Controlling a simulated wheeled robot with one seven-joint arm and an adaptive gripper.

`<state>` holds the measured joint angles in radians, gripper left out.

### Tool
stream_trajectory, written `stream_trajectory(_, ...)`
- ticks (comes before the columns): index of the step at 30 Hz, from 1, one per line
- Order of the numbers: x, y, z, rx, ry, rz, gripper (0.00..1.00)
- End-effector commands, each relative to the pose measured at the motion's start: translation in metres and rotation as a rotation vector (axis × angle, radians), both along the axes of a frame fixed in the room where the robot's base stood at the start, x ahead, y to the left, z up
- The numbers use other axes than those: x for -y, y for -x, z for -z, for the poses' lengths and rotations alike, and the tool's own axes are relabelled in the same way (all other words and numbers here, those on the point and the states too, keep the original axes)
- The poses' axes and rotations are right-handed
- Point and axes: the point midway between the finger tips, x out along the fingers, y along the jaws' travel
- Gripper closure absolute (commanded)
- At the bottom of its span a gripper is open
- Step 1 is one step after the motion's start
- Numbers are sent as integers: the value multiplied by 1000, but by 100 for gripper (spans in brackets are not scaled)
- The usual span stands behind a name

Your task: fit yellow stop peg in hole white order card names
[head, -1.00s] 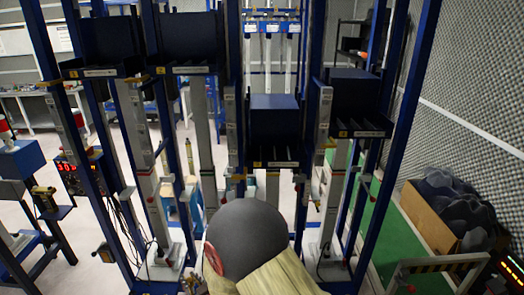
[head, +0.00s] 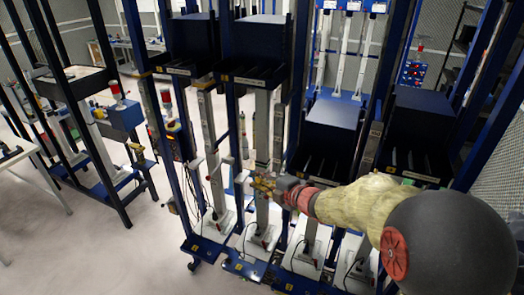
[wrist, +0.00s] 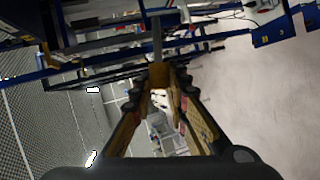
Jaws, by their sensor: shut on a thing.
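My gripper (head: 264,184) is in front of the rack, at a grey upright column (head: 262,135) below the second bay from the left. In the wrist view the two fingers of my gripper (wrist: 160,76) close together at their tips. A small yellowish piece (wrist: 158,72), seemingly the stop peg, shows between them, with a thin grey bar (wrist: 157,40) running up beyond it. I cannot tell whether that bar is part of the peg or of the rack. The hole is not distinguishable. No white order card can be picked out for sure.
Blue rack frames hold dark bins (head: 333,112) on shelves with pale label strips. White-grey column bases (head: 258,240) stand on the floor under them. Open pale floor (head: 110,240) lies at the lower left.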

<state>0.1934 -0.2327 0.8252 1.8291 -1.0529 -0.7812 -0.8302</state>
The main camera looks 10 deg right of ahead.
Motion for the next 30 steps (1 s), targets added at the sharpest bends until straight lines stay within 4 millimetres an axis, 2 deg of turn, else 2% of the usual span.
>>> stream_trajectory(1, 4, -1, -22, 37, 32, -31, 100)
stream_trajectory(3, 7, -1, -36, 77, 67, -68, 100)
stream_trajectory(7, 10, 0, -50, 121, 101, -110, 100)
stream_trajectory(24, 11, 1, -51, 131, 102, -118, 100)
stream_trajectory(30, 21, -12, -52, 130, 101, -119, 100)
